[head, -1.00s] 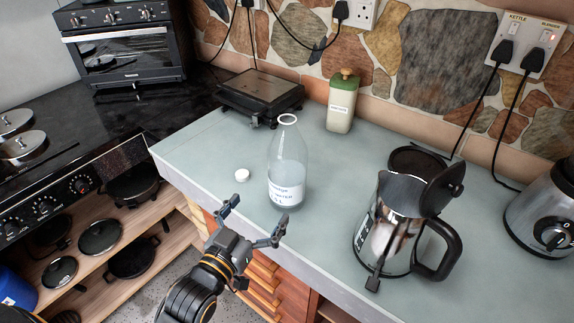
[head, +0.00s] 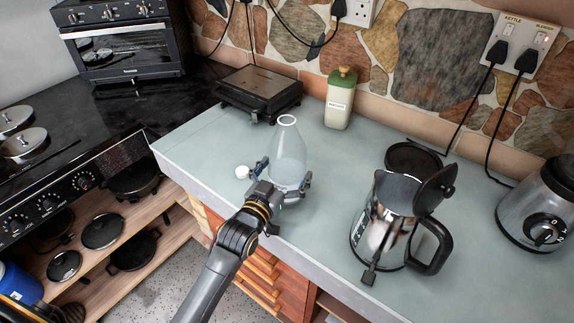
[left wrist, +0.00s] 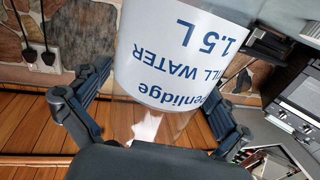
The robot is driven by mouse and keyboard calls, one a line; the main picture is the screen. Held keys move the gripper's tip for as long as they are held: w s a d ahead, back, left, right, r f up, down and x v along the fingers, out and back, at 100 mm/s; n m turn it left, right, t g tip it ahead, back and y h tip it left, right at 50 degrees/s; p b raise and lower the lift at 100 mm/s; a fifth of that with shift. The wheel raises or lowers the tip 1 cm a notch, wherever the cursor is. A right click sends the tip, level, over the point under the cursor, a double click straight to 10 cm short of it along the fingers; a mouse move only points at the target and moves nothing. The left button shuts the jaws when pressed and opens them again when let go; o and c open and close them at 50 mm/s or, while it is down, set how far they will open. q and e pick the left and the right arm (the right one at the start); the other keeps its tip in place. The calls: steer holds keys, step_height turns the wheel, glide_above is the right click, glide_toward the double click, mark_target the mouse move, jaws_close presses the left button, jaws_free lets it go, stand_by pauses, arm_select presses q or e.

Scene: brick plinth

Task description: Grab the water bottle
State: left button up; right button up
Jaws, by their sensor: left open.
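The water bottle (head: 288,155) is clear with an open top and stands upright near the front edge of the grey counter. Its white label, reading "still water 1.5 L", fills the upper middle of the left wrist view (left wrist: 183,55), upside down. My left gripper (head: 284,181) is open, with one finger on each side of the bottle's lower part. In the left wrist view the fingers (left wrist: 160,100) flank the label; whether they touch the bottle I cannot tell. A white cap (head: 243,172) lies on the counter left of the bottle. My right gripper is not in view.
A kettle (head: 385,225) with a black handle stands to the right, with a blender (head: 540,215) farther right. The counter (head: 330,215) between bottle and kettle is clear.

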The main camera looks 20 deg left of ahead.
arm_select(q)
steer(key=shift+w, duration=0.2)
steer(key=shift+s, duration=0.1)
steer(key=c, duration=1.4)
steer(key=shift+r, duration=0.2)
steer(key=shift+c, duration=1.3)
steer(key=shift+r, duration=0.1)
